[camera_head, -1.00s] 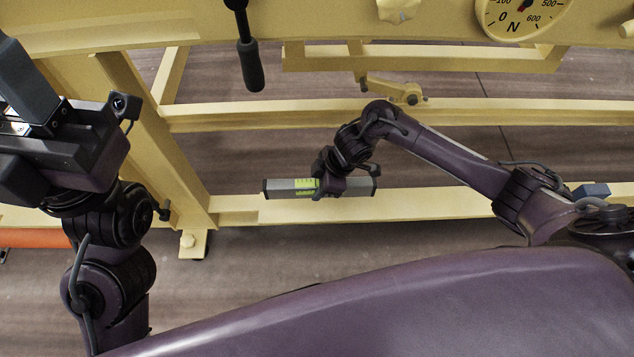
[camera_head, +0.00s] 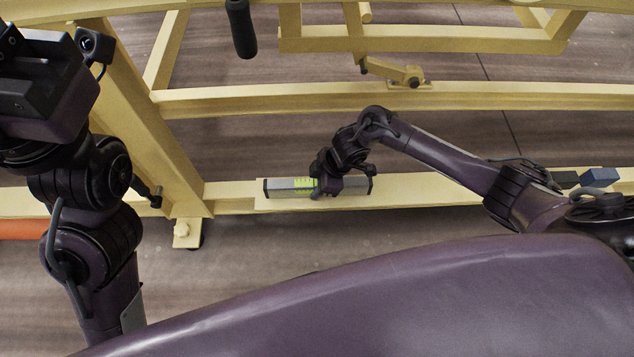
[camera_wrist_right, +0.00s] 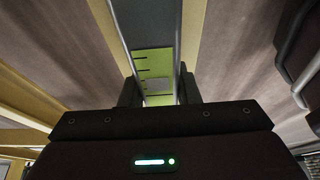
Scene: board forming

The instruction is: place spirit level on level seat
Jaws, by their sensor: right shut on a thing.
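The spirit level (camera_head: 345,187) is a grey bar with dark ends and a yellow-green vial window. In the head view it lies along the lower cream beam, over a slightly raised pale plate (camera_head: 262,204) that looks like the level seat. Whether it touches the seat I cannot tell. My right gripper (camera_head: 326,190) is shut on the level near its middle. In the right wrist view the level (camera_wrist_right: 147,20) runs between the two dark fingers (camera_wrist_right: 158,92). My left arm stands at the left edge of the head view; its fingertips are out of the picture.
The cream frame has a thick post (camera_head: 150,130) at the left and a middle rail (camera_head: 260,102) behind the level. A black handle (camera_head: 241,30) hangs above. A blue-grey block (camera_head: 599,177) lies on the beam at the right.

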